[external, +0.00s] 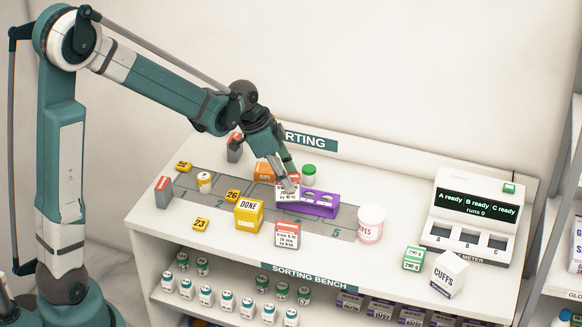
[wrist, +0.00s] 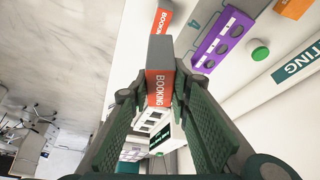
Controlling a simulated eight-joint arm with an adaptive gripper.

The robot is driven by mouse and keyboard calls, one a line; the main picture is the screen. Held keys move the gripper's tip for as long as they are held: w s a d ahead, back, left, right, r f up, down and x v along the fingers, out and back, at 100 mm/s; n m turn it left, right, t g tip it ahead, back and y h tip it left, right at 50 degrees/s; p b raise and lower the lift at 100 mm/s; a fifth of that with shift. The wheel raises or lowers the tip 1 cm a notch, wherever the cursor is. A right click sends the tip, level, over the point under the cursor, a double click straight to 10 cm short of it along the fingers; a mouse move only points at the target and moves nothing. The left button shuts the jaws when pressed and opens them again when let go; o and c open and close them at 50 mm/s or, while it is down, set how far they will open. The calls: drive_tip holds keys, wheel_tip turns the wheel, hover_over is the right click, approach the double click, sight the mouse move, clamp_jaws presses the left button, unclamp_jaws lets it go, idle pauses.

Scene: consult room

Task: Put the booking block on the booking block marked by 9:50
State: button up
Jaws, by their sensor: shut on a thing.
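My gripper (external: 286,184) is shut on a booking block (external: 287,193) over the middle of the bench, beside the purple rack. In the wrist view the block (wrist: 160,75) sits between the fingers (wrist: 157,92), showing a grey side and an orange face reading BOOKING. Whether it touches the bench is unclear. Another booking block (external: 287,236), white-faced with a red-orange top, stands at the bench front; an orange BOOKING face (wrist: 163,22) shows at the top of the wrist view. Grey blocks with red-orange labels stand at the left (external: 164,189) and at the back (external: 235,149). The small print is unreadable.
An orange box (external: 263,173) stands left of the gripper. A yellow DONE box (external: 248,216) and a white cup (external: 370,226) flank the front block.

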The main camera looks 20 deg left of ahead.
sight(288, 196)
drive_tip(key=shift+f, duration=2.9)
drive_tip(key=shift+f, duration=0.1)
drive_tip(key=shift+f, duration=2)
drive_tip(key=shift+f, duration=0.15)
drive_tip(key=o, duration=0.9)
drive_tip(key=shift+r, duration=0.2)
drive_tip(key=shift+v, duration=5.95)
